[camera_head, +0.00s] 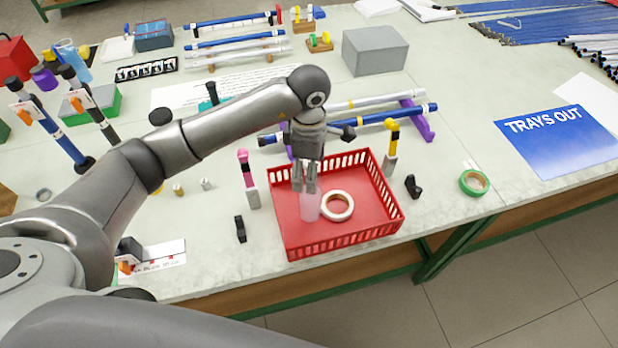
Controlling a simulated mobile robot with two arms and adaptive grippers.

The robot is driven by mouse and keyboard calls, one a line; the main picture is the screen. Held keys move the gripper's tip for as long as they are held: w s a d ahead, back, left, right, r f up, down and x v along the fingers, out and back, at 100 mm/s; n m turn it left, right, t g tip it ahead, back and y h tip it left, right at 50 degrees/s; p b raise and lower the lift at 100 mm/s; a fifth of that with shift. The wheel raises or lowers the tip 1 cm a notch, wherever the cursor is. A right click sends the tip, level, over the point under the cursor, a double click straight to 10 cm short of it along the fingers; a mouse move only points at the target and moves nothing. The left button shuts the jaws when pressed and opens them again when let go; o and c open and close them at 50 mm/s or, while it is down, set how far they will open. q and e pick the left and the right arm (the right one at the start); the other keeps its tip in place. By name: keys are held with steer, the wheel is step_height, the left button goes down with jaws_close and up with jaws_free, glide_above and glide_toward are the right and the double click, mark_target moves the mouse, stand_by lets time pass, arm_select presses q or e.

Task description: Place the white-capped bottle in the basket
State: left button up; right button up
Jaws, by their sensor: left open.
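A red slatted basket (293,242) stands near the front edge of the table. A pale translucent bottle (311,206) is inside its outline, at the left of the basket, and looks roughly upright. My left gripper (305,186) points down over the basket, open, with its fingers at the top of the bottle. The fingers cover the bottle's top, so I cannot see the cap. I cannot tell whether the bottle rests on the basket floor. My right gripper is not in view.
A white tape ring (337,206) lies in the basket, right of the bottle. Pink-topped (248,178) and yellow-topped (391,146) clamps stand beside the basket. Rods on a purple rack (421,121) lie behind it. A green tape roll (474,183) is at right, with bare table around it.

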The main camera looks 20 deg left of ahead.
arm_select(q)
step_height(320, 180, up, 8)
steer(key=shift+f+b, duration=0.25)
steer(key=shift+b, duration=0.95)
steer(key=shift+r, duration=0.5)
